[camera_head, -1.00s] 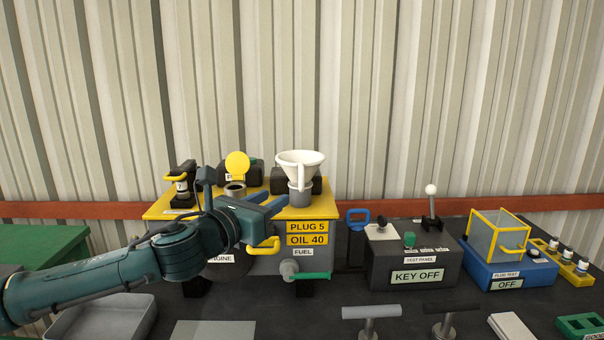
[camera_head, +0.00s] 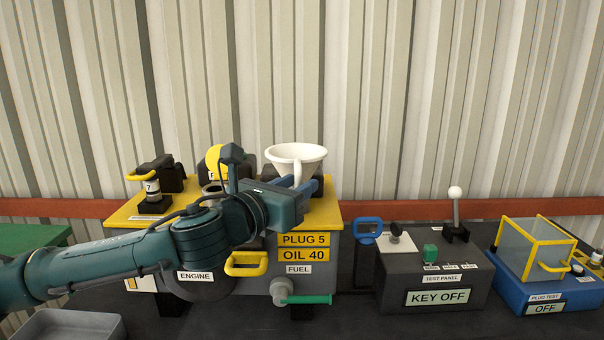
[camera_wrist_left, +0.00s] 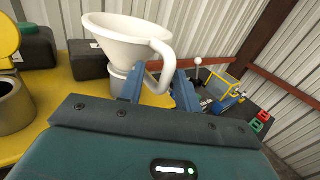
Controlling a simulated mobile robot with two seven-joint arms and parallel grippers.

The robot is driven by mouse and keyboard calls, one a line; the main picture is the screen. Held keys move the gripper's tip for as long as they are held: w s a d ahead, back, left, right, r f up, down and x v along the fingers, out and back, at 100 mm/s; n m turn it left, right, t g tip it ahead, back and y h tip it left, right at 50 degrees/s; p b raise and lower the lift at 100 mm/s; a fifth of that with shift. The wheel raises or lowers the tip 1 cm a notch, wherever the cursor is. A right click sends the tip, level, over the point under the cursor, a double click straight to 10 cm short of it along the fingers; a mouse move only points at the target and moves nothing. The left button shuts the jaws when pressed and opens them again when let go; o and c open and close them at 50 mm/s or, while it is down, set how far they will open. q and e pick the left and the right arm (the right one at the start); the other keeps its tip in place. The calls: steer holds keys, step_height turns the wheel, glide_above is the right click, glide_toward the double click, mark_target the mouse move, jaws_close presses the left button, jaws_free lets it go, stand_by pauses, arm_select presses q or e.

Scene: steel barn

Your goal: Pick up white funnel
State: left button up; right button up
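The white funnel (camera_head: 296,153) stands upright on the yellow top of the engine block, its wide mouth up. In the left wrist view the funnel (camera_wrist_left: 115,32) sits over a grey cylindrical neck (camera_wrist_left: 118,78), and its white loop handle faces my gripper. My left gripper (camera_head: 304,184) is at the funnel's near side. In the left wrist view its two blue fingers (camera_wrist_left: 160,76) are apart, with the lower handle between them and gaps visible. The gripper hides the funnel's lower part in the head view. My right gripper is not in view.
A yellow round cap (camera_head: 214,160) and an open filler neck are left of the funnel, with a black box behind. The test panel (camera_head: 433,280) with a white-knobbed lever and a blue plug-test box (camera_head: 540,293) stand right. The corrugated wall is behind.

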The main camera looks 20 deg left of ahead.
arm_select(q)
steer(key=shift+d, duration=0.15)
steer(key=shift+s+r, duration=0.1)
steer(key=shift+c, duration=0.3)
jaws_close()
